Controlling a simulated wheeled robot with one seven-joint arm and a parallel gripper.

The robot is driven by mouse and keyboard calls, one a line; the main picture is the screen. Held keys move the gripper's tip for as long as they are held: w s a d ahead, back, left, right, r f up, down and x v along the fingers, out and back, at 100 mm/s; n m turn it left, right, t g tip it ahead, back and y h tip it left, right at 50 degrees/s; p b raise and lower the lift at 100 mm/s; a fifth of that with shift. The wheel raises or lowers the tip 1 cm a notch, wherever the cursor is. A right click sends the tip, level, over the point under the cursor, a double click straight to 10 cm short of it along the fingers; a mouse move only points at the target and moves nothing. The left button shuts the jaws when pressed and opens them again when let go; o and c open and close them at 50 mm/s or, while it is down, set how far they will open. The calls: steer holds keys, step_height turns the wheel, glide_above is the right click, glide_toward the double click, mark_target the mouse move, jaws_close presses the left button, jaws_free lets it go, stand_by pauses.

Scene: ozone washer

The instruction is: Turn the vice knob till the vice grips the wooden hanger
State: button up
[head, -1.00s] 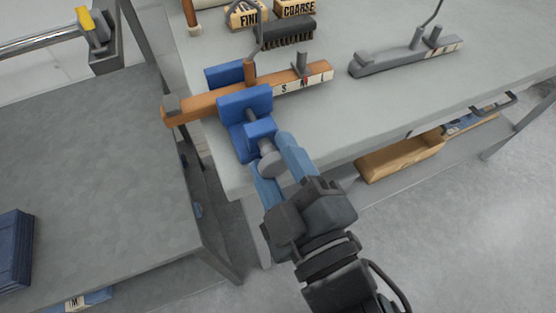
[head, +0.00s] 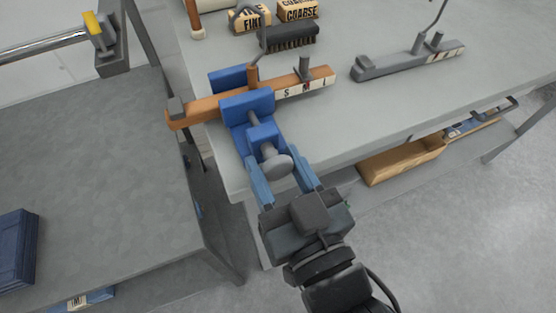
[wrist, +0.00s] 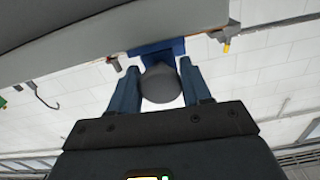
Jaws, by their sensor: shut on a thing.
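The blue vice (head: 247,105) is at the edge of the grey bench. The wooden hanger (head: 205,108), with a strip marked S and L, lies between its back and front jaws. I cannot tell whether both jaws press on it. The round grey vice knob (head: 278,167) sticks out in front of the vice. It also shows in the wrist view (wrist: 161,86). My gripper (head: 276,172) is shut on the knob, one blue finger on each side. In the wrist view, my gripper (wrist: 159,75) has the knob between its fingers.
A grey hanger (head: 405,62) lies on the bench at right. A black brush (head: 290,38) and blocks marked FINE (head: 250,19) and COARSE (head: 298,11) are at the back. A lower grey table (head: 90,180) stands at left, and a wooden tray (head: 400,160) sits below the bench.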

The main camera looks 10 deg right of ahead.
steer(key=m+p, duration=0.2)
steer(key=m, duration=0.2)
steer(key=shift+m, duration=0.3)
steer(key=m+p, duration=0.2)
steer(key=m, duration=0.3)
steer(key=shift+a+p, duration=0.15)
steer(key=shift+p, duration=0.15)
steer(key=m+p, duration=0.1)
steer(key=m, duration=0.4)
steer(key=shift+r+p, duration=0.15)
steer(key=shift+p, duration=0.25)
steer(key=m+p, duration=0.1)
steer(key=m, duration=0.3)
steer(key=shift+s+a, duration=0.1)
steer(key=m+p, duration=0.1)
steer(key=m, duration=0.4)
steer(key=shift+r, duration=0.1)
steer(key=m, duration=0.4)
steer(key=shift+r+p, duration=0.1)
steer(key=shift+p, duration=0.25)
steer(key=m, duration=0.5)
steer(key=shift+p, duration=0.3)
steer(key=shift+d+r+m+p, duration=0.1)
steer(key=shift+d+m+p, duration=0.1)
steer(key=shift+m, duration=0.95)
steer(key=shift+d+m+p, duration=0.1)
steer(key=shift+m+p, duration=0.05)
steer(key=shift+m, duration=1)
